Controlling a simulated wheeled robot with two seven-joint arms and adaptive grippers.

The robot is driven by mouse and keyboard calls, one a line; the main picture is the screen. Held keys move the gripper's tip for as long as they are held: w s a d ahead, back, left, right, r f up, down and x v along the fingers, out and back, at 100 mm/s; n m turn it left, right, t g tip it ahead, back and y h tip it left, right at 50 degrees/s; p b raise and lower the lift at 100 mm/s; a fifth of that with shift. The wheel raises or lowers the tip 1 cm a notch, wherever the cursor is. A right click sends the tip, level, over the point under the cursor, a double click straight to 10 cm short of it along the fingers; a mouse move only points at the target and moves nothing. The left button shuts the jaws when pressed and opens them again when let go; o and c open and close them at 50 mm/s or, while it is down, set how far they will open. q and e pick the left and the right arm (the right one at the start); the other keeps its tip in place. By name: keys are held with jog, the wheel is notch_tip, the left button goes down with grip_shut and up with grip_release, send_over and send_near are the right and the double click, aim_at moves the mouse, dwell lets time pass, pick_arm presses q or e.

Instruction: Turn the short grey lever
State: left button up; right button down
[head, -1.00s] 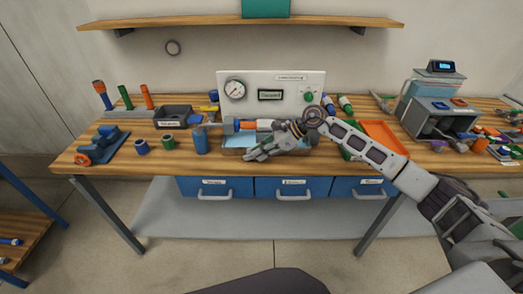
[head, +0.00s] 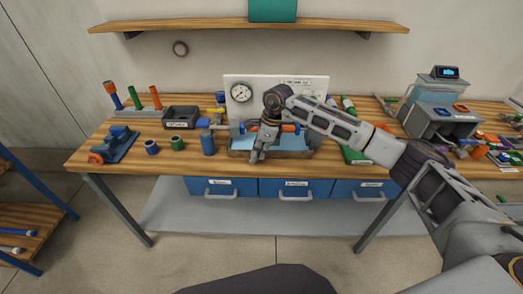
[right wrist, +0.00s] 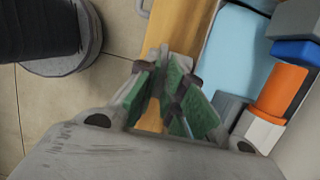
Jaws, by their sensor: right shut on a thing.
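The pipe run on the bench has an orange section (head: 290,128) that also shows in the right wrist view (right wrist: 281,90), with grey and blue fittings beside it. My right gripper (head: 256,157) points down in front of this pipe, over the front edge of the shallow tray (head: 285,154). In the right wrist view its green-padded fingers (right wrist: 165,78) are closed in around a small grey piece, which looks like the short grey lever (right wrist: 157,58). The fingers hide most of it, so its angle is unclear. My left gripper is not in view.
A white panel with a gauge (head: 240,92) stands behind the pipe. A blue-grey cylinder (head: 208,143) stands left of the tray. A dark bin (head: 181,116) is farther left. Blue drawers (head: 222,187) hang below the bench edge.

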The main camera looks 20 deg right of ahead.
aim_at(251, 160)
jog(key=h, duration=0.1)
jog(key=a+h, duration=0.1)
jog(key=g+h, duration=0.1)
jog(key=h, duration=0.1)
jog(key=shift+w+a+r, duration=0.3)
jog(key=shift+a, duration=0.1)
jog(key=shift+w+a+f+g+h, duration=0.1)
jog(key=shift+a+g+h, duration=0.15)
jog(key=shift+h, duration=0.45)
jog(key=shift+w+a+f+g+h, duration=0.15)
jog(key=shift+a+h, duration=0.2)
jog(key=shift+h, duration=0.35)
jog(key=shift+s+r, duration=0.1)
jog(key=c, duration=1.5)
grip_release()
jog(key=shift+a, duration=0.1)
jog(key=shift+c, duration=0.2)
jog(key=v, duration=1.2)
jog(key=shift+a, duration=0.2)
